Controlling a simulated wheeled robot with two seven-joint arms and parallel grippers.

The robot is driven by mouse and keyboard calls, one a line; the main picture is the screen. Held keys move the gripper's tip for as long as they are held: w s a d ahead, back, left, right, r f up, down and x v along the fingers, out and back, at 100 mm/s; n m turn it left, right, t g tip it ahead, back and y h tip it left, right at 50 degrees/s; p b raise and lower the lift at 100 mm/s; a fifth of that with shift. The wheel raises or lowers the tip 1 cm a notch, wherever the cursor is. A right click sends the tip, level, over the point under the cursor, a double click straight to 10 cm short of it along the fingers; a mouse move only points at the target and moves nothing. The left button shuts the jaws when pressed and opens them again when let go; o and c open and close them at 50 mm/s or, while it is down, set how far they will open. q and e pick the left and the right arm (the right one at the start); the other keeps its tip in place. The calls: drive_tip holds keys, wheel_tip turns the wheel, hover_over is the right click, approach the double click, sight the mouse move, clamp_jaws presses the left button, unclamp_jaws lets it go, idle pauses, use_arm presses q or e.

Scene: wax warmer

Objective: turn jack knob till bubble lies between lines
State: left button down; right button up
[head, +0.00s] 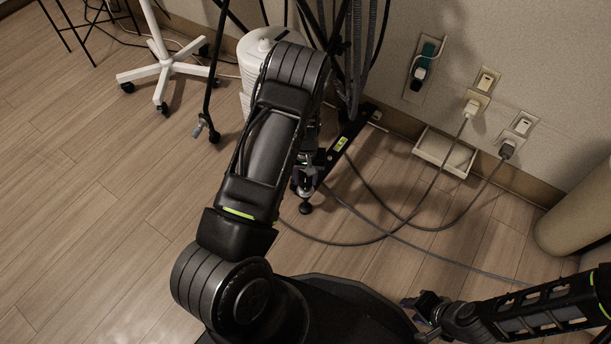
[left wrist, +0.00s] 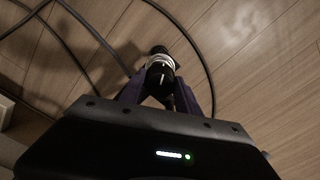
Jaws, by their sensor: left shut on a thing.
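A black level bar (head: 352,130) with a yellow-green vial (head: 341,144) lies near the wall in the head view, partly behind my left arm. The bubble and its lines are too small to read. My left gripper (head: 305,178) is at the near end of the bar, pointing down. In the left wrist view its two dark fingers (left wrist: 164,88) are shut on the jack knob (left wrist: 161,62), a dark piece with a silvery ring and a white mark. A black round foot (head: 305,207) shows just below the gripper in the head view. My right gripper (head: 426,303) is at lower right, away from the level; its fingers are unclear.
Grey cables (head: 385,232) loop over the wood floor right of the level, some plugged into wall outlets (head: 472,107). A shallow white tray (head: 445,152) sits by the wall. A white wheeled stand (head: 165,67) is at upper left. The left floor is clear.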

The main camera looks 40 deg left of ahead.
sight(306, 177)
idle(0.3)
use_arm(q)
drive_tip(key=c, duration=0.9)
unclamp_jaws()
drive_tip(key=shift+o, duration=0.2)
drive_tip(key=shift+r, duration=0.1)
wheel_tip(306, 177, up, 8)
drive_tip(key=p, duration=0.3)
drive_tip(key=shift+f, duration=0.2)
